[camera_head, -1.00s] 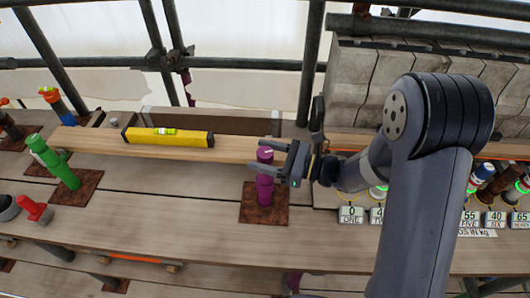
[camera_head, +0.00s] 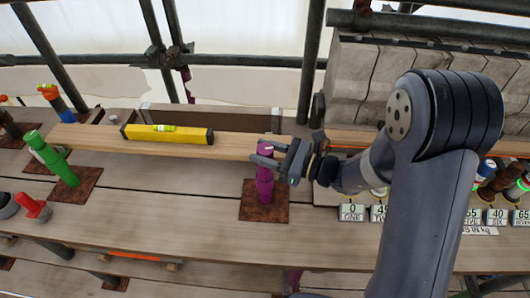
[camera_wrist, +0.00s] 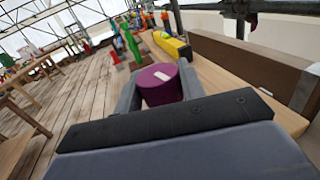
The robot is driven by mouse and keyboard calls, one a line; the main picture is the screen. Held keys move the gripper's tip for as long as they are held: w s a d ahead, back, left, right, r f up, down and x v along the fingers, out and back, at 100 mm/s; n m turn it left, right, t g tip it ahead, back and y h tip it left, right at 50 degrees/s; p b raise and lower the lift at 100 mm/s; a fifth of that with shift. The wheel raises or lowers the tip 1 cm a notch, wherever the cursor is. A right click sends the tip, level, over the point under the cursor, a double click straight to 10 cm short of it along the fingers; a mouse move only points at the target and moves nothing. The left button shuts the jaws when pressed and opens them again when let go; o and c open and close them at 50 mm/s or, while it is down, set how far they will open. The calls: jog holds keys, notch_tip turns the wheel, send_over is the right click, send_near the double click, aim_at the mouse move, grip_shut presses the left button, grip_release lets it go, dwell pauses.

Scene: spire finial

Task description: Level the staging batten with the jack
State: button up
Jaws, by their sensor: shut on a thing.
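The wooden batten (camera_head: 95,141) runs from left to right across the staging. A yellow spirit level (camera_head: 185,135) with a green vial lies on top of it. The purple jack (camera_head: 265,185) stands upright on a rusty square plate near the batten's right end. My gripper (camera_head: 265,155) comes in from the right and is shut on the jack's purple top. In the wrist view the purple top (camera_wrist: 159,85), with a white mark, sits between my two fingers. A green jack (camera_head: 55,160) stands tilted in the picture on another plate at the left. The bubble in the vial is too small to read.
A red-topped piece (camera_head: 35,207) and an orange-and-blue jack (camera_head: 55,98) stand at the left. Labelled weight cards (camera_head: 352,212) and coloured cylinders are at the right. Grey scaffold poles (camera_head: 312,60) rise behind. The front planks are mostly clear.

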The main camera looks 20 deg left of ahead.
jog(key=shift+f+m+t+b, duration=0.1)
jog(key=shift+m+t+b, duration=0.55)
jog(key=shift+t, duration=0.25)
jog(key=shift+m+t, duration=0.25)
jog(key=shift+t, duration=0.25)
jog(key=o, duration=1)
jog(key=shift+c, duration=0.2)
jog(key=shift+d, duration=0.1)
jog(key=s+d+b, duration=0.1)
jog(key=d+b, duration=0.1)
jog(key=d, duration=0.8)
jog(key=shift+s+d+b, duration=0.25)
jog(key=shift+s+b, duration=0.1)
